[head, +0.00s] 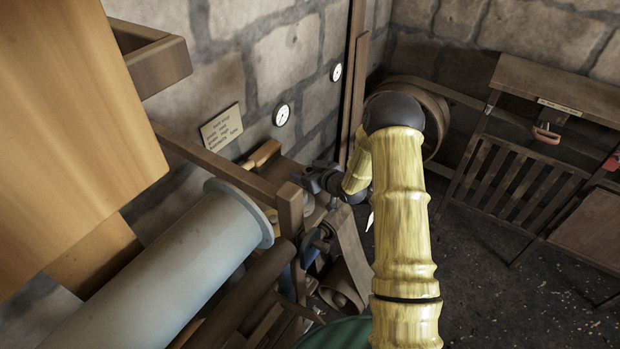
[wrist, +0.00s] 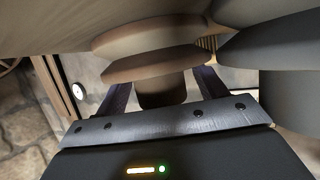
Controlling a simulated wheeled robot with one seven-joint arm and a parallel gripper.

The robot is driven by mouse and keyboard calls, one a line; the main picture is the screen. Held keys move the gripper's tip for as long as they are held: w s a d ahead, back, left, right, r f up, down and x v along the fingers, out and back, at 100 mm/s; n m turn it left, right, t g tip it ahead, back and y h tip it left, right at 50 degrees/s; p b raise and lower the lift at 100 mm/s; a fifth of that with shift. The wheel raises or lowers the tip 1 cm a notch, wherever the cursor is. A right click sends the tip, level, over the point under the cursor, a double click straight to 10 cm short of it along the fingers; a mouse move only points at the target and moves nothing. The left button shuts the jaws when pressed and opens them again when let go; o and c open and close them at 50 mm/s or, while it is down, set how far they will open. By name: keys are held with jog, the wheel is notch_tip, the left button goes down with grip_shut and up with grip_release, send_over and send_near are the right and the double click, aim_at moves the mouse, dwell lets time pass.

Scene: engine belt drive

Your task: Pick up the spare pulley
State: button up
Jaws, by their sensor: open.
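My gripper (head: 316,180) is at the far end of my yellow arm, beside a wooden post of the engine frame. In the wrist view my gripper (wrist: 164,86) is open, with one dark finger on each side of a brown, round, stepped wooden piece (wrist: 150,66). This piece looks like a pulley with a narrower stub below; I cannot tell for sure that it is the spare one. The stub sits between the fingers, and contact is not clear. In the head view my gripper and the frame hide this piece.
A grey cylinder (head: 170,285) and a wooden frame beam (head: 225,175) lie left of my gripper. A belt runs down to a brown wheel (head: 342,290) below it. A larger wheel (head: 436,115) is partly behind my arm. Open dark floor (head: 490,290) lies to the right.

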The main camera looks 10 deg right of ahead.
jog(key=shift+a, duration=0.15)
jog(key=c, duration=0.3)
jog(key=shift+f, duration=0.1)
grip_shut()
jog(key=shift+w+r, duration=0.15)
jog(key=shift+r, duration=0.55)
notch_tip(320, 180, up, 9)
jog(key=shift+r+b, duration=0.1)
jog(key=shift+b, duration=0.8)
